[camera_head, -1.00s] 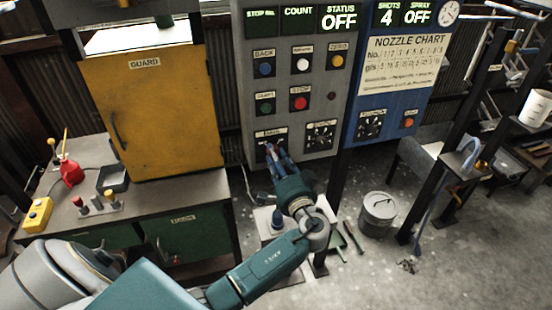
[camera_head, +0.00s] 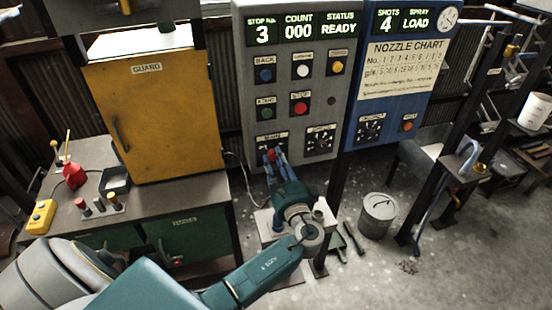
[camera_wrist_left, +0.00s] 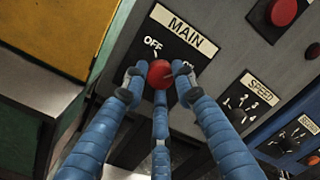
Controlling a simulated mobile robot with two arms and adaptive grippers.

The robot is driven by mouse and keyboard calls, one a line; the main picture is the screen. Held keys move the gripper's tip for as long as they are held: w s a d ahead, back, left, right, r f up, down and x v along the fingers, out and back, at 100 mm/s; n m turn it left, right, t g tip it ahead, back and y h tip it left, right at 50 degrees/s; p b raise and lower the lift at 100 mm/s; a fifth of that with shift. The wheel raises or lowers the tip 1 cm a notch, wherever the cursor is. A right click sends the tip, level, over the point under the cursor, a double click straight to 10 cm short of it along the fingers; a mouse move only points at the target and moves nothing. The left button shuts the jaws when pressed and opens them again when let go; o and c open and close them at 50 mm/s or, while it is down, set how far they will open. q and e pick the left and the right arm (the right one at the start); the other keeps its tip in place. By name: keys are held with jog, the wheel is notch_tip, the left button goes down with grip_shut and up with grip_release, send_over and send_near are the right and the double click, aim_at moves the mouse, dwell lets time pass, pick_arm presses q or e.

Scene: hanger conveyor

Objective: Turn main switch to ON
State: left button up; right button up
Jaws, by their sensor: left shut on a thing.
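The main switch is a red knob (camera_wrist_left: 160,74) on a black plate marked MAIN, OFF and ON, low on the grey control panel (camera_head: 322,95). In the left wrist view, the blue fingers of my left gripper (camera_wrist_left: 158,82) are shut around the knob. In the head view my left gripper (camera_head: 271,156) reaches the panel's lower left corner and hides most of the switch. The panel's display (camera_head: 300,30) is lit and reads STOP No. 3, COUNT 000, STATUS READY. My right gripper is not in view.
A speed dial (camera_head: 320,141) sits right of the main switch, with several push buttons above. A blue panel (camera_head: 385,95) adjoins on the right. A yellow guard cabinet (camera_head: 150,110) stands on the left bench.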

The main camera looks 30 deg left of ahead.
pick_arm(q)
jog(key=shift+m, duration=0.7)
jog(key=shift+f, duration=0.1)
jog(key=o, duration=1.2)
jog(key=shift+s, duration=0.1)
jog(key=shift+c, duration=0.2)
jog(key=v, duration=1.2)
